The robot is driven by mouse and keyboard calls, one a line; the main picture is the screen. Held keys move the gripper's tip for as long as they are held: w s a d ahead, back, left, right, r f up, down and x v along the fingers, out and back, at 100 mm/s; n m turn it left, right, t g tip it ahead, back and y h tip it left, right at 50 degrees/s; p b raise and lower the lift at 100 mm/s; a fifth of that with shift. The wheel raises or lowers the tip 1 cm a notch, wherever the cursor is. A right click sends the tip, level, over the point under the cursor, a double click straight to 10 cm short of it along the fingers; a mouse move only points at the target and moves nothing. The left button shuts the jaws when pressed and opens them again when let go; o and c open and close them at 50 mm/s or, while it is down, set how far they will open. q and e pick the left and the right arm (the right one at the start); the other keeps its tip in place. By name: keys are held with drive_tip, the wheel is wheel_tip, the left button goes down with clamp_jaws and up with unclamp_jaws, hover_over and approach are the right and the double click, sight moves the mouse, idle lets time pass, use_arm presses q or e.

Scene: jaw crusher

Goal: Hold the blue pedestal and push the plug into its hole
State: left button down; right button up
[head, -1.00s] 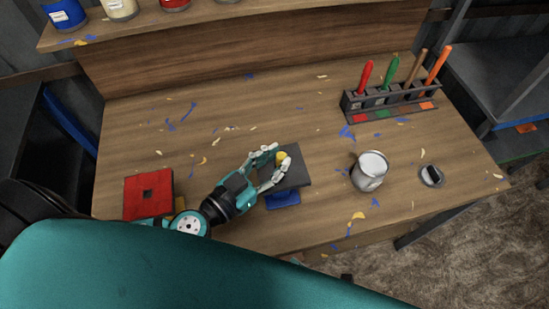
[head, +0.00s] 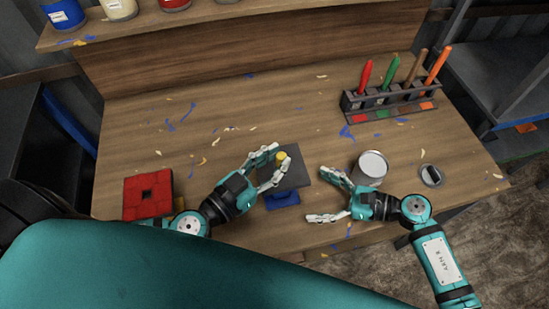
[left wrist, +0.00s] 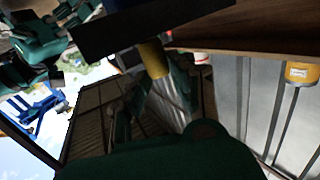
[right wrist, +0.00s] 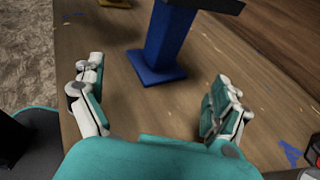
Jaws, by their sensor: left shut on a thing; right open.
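The blue pedestal (head: 283,198) stands near the table's front edge, with a dark grey plate (head: 290,175) on top. Its blue column and foot also show in the right wrist view (right wrist: 165,40). The yellow plug (head: 281,156) is at the plate's top; in the left wrist view it is a yellow cylinder (left wrist: 153,58) against the dark plate. My left gripper (head: 272,167) is shut on the plug. The hole is hidden, and I cannot tell how deep the plug sits. My right gripper (head: 321,195) is open and empty, right of the pedestal, its fingers facing it but apart.
A metal can (head: 370,167) stands right behind my right gripper, with a small round dark-topped object (head: 431,175) beside it. A rack (head: 390,104) with coloured-handled tools is at the back right. The table's back middle is clear apart from scraps.

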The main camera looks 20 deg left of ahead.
drive_tip(key=shift+x, duration=5)
drive_tip(key=shift+c, duration=0.3)
drive_tip(key=shift+d, duration=0.1)
drive_tip(key=c, duration=1.2)
drive_tip(key=shift+f, duration=0.2)
